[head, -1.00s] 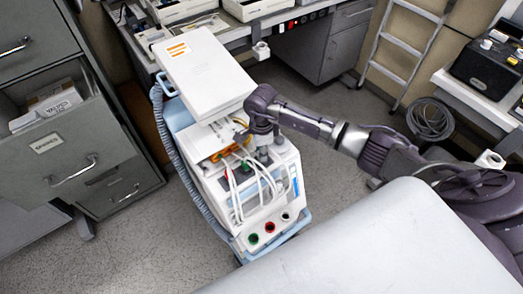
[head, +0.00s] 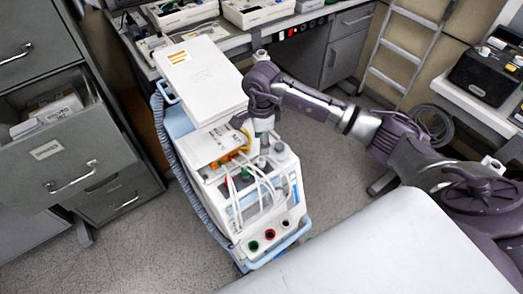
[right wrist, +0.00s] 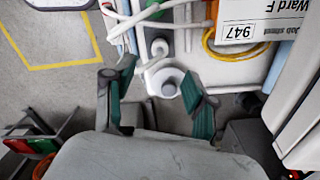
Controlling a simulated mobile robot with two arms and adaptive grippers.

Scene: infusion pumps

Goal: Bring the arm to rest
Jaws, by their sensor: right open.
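My right gripper (head: 253,127) hangs over the back of the white cart machine (head: 263,221), with my arm reaching in from the right. In the right wrist view the gripper (right wrist: 159,77) has its two green-padded fingers apart. A round grey-topped knob on the machine shows between and below the fingers, with no held object visible. Whether the fingers touch anything is unclear. My left gripper is not in view.
A white box (head: 203,78) and a paper card (head: 213,146) lie on the machine, with white cables (head: 262,183) over its front. An open drawer cabinet (head: 52,130) stands left. A bench (head: 232,41) with devices is behind, and a ladder (head: 400,45) behind right.

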